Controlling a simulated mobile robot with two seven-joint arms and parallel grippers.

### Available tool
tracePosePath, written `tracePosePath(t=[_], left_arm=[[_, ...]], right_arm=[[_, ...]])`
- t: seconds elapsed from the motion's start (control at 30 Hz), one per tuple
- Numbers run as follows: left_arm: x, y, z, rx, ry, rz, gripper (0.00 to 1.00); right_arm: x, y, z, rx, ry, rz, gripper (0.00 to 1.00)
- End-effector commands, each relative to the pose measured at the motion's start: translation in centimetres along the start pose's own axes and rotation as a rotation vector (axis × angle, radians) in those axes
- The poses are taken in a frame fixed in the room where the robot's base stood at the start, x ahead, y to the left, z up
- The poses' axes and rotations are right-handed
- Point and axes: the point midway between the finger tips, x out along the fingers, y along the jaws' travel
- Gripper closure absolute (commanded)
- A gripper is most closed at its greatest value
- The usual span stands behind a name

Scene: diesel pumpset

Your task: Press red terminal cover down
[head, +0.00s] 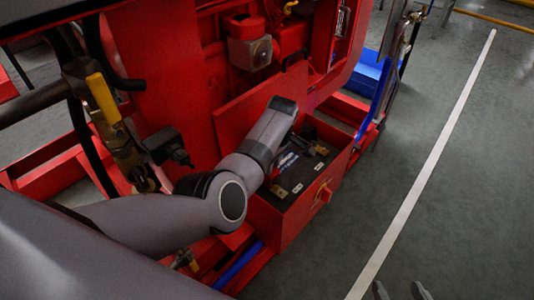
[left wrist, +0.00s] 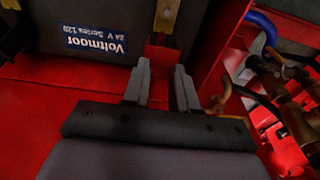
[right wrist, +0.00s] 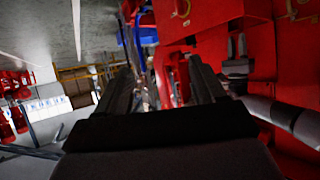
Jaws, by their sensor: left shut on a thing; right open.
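My left arm reaches across to a dark battery (head: 286,184) in a red box (head: 282,226). Its wrist hides the fingertips in the head view. In the left wrist view, my left gripper (left wrist: 161,72) is shut on a small red piece, apparently the red terminal cover (left wrist: 161,52), at the edge of the battery (left wrist: 75,25). Whether the cover is fully down cannot be told. My right gripper (head: 400,291) is open and empty, low in the head view.
A raised red panel (head: 262,97) stands behind the box. A yellow-handled valve (head: 104,98) and dark hoses are at left. The grey floor at right is clear, with a white line (head: 437,144).

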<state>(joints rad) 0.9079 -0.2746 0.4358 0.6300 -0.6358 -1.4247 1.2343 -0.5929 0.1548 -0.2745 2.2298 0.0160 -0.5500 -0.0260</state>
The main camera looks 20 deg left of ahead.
Motion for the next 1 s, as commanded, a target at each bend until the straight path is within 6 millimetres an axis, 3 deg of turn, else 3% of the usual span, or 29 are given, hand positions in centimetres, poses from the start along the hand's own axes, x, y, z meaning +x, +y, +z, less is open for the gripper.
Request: tracePosePath(t=[0.03, 0.2, 0.77, 0.8, 0.83, 0.87, 1.0], left_arm=[[0.2, -0.3, 1.4, 0.009, -0.026, -0.012, 1.00], [0.4, -0.3, 2.0, 0.009, -0.026, -0.013, 1.00], [0.7, -0.3, 2.4, 0.009, -0.028, -0.012, 1.00], [0.6, -0.3, 2.4, 0.009, -0.028, -0.012, 0.63], [0.6, -0.3, 2.4, 0.009, -0.028, -0.011, 0.53], [0.6, -0.3, 2.3, 0.009, -0.027, -0.011, 0.47], [0.5, -0.2, 2.1, 0.007, -0.021, -0.006, 0.47]], right_arm=[[-0.1, 0.1, 0.0, 0.003, -0.005, 0.002, 0.31], [-0.1, 0.3, 0.2, 0.009, -0.014, 0.007, 0.31], [-0.1, 0.5, 0.5, 0.012, -0.019, 0.009, 0.31], [-0.1, 0.5, 0.5, 0.012, -0.019, 0.009, 0.31], [-0.1, 0.5, 0.5, 0.012, -0.019, 0.009, 0.31], [-0.1, 0.5, 0.5, 0.012, -0.019, 0.009, 0.31], [-0.1, 0.5, 0.5, 0.011, -0.018, 0.009, 0.31]])
